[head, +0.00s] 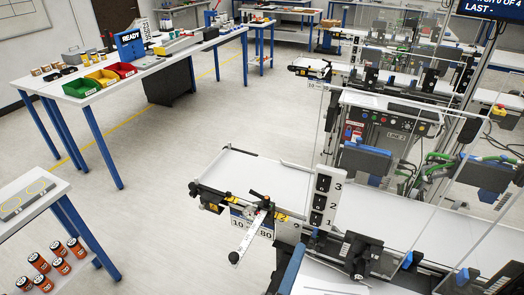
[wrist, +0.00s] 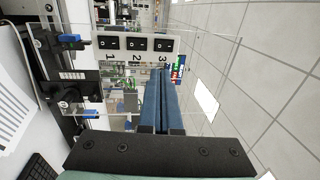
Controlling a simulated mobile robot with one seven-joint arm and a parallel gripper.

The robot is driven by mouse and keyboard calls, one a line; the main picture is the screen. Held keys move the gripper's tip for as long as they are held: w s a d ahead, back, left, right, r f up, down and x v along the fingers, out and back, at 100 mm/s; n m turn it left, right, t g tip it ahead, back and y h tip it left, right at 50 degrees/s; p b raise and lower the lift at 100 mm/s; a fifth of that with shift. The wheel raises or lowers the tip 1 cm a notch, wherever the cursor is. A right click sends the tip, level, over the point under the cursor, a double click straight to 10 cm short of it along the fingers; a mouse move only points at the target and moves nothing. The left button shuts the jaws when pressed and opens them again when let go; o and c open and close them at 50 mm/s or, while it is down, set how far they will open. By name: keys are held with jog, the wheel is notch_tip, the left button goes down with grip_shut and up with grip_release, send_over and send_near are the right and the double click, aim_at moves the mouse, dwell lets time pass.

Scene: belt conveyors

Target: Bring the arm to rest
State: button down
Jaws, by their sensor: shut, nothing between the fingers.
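My gripper (wrist: 163,72) shows in the wrist view as two long blue fingers lying side by side, shut with nothing between them. Their dark mounting bar (wrist: 160,155) crosses the bottom of that view. The fingers point toward a white panel with black switches numbered 1, 2 and 3 (wrist: 136,44); I cannot tell the gap to it. In the head view the same numbered panel (head: 322,200) stands upright at the near conveyor. A blue strip at the bottom centre of the head view may be part of my arm; I cannot be sure.
The near conveyor (head: 250,172) has a bare white belt, clear guards and black brackets around it. A workbench (head: 130,80) with coloured bins stands at the left. A lower-left table (head: 30,195) has orange-black cans beneath it. Floor between is clear.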

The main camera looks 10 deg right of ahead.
jog(key=w+a+r+n+t+y+b, duration=0.1)
jog(key=a+r+n+t+y, duration=0.35)
jog(key=r, duration=0.45)
jog(key=w+a+r+n+t+y+b, duration=0.1)
jog(key=a+r+n+t+y, duration=0.25)
jog(key=r+n, duration=0.45)
jog(key=w+a+r+n+t+y+b, duration=0.1)
jog(key=a+r+n+t+y, duration=0.25)
jog(key=r, duration=0.75)
jog(key=s+r+n+b, duration=0.1)
jog(key=s+r+n, duration=0.2)
jog(key=r, duration=0.4)
jog(key=s+r+n+b, duration=0.2)
jog(key=s+r+n, duration=0.2)
jog(key=r, duration=0.3)
jog(key=shift+n+h, duration=0.35)
jog(key=shift+n, duration=0.55)
jog(key=shift+s, duration=0.1)
